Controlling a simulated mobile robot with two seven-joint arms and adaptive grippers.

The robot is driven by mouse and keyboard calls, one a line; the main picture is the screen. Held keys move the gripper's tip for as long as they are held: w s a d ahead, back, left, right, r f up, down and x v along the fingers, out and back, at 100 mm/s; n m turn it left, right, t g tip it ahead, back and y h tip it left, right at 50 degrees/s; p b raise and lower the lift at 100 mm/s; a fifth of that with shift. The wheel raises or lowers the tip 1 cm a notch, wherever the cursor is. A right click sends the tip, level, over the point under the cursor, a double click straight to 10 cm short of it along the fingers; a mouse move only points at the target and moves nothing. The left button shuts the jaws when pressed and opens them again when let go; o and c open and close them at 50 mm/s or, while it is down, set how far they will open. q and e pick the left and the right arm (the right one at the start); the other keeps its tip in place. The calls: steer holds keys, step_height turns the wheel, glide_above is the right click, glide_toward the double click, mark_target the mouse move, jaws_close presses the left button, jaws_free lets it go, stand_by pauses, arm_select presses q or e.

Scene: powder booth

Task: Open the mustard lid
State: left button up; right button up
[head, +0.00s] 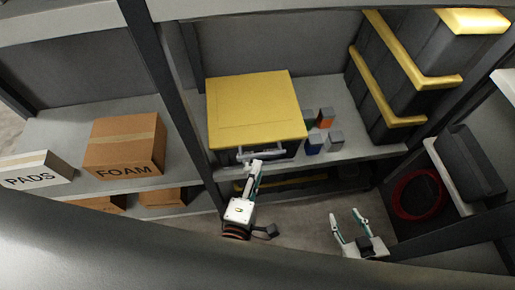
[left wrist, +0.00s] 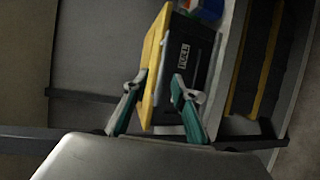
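The mustard lid (head: 255,105) lies flat on a dark box on the shelf and looks closed. In the left wrist view the lid (left wrist: 153,62) shows edge-on beside the box's dark front (left wrist: 183,62), which has a small label. My left gripper (head: 254,166) is at the lid's front edge in the head view. In the left wrist view its fingers (left wrist: 156,84) are spread, with the lid edge and box front beyond and between them. Contact cannot be told. My right gripper (head: 347,217) is open and empty, apart from the box, in front of the shelf.
Small coloured blocks (head: 324,118) stand right of the box. Black cases with yellow edges (head: 385,95) are stacked further right. A FOAM carton (head: 125,145) and a PADS box (head: 35,172) are on the left shelf. A dark upright (head: 165,90) stands left of the box.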

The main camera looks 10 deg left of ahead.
mark_target(261, 154)
arm_select(q)
steer(key=x, duration=0.7)
steer(key=shift+w+f+b, duration=0.25)
steer(key=shift+f+b, duration=0.1)
steer(key=shift+f, duration=0.05)
steer(key=shift+c, duration=0.4)
jaws_close()
